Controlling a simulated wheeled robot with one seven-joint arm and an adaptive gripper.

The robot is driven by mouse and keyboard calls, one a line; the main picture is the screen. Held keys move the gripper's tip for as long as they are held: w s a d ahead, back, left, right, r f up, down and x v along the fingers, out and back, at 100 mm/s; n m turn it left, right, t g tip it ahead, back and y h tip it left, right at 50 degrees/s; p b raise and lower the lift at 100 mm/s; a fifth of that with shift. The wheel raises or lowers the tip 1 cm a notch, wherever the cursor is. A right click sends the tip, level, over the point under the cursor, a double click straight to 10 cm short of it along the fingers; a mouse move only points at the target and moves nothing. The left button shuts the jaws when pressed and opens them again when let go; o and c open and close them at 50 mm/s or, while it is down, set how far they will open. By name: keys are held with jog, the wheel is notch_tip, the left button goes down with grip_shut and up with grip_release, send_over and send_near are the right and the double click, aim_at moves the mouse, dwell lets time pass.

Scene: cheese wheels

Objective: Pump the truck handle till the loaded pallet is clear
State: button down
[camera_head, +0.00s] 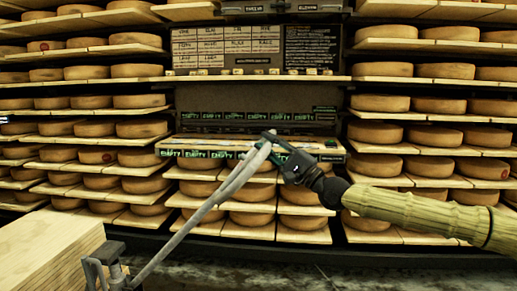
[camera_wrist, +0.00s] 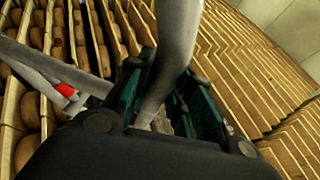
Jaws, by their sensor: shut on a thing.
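The truck handle (camera_head: 207,203) is a grey bar that rises at a slant from a dark bracket at the lower left to my gripper. My gripper (camera_head: 272,148) is shut around the handle's top end. In the wrist view the grey handle (camera_wrist: 172,62) runs between the green-lined fingers of my gripper (camera_wrist: 168,100). A red piece (camera_wrist: 65,90) shows on a grey bar at the left there. A pale wooden stack (camera_head: 45,250) stands at the lower left in the head view. I cannot tell whether it is the pallet's load, and no gap beneath it is visible.
Shelves of cheese wheels (camera_head: 380,103) fill the wall behind. A board with paper labels (camera_head: 226,48) hangs at the middle, above a ledge with green-marked tags (camera_head: 205,153). Dark floor (camera_head: 250,271) is open at the lower middle.

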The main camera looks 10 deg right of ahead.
jog(key=shift+s+d+f+b, duration=0.25)
jog(key=shift+d+f+b, duration=0.5)
jog(key=shift+d+f, duration=0.1)
jog(key=c, duration=1.3)
grip_release()
jog(key=shift+o, duration=0.2)
jog(key=shift+s, duration=0.1)
jog(key=v, duration=1.2)
jog(key=shift+a+f, duration=0.1)
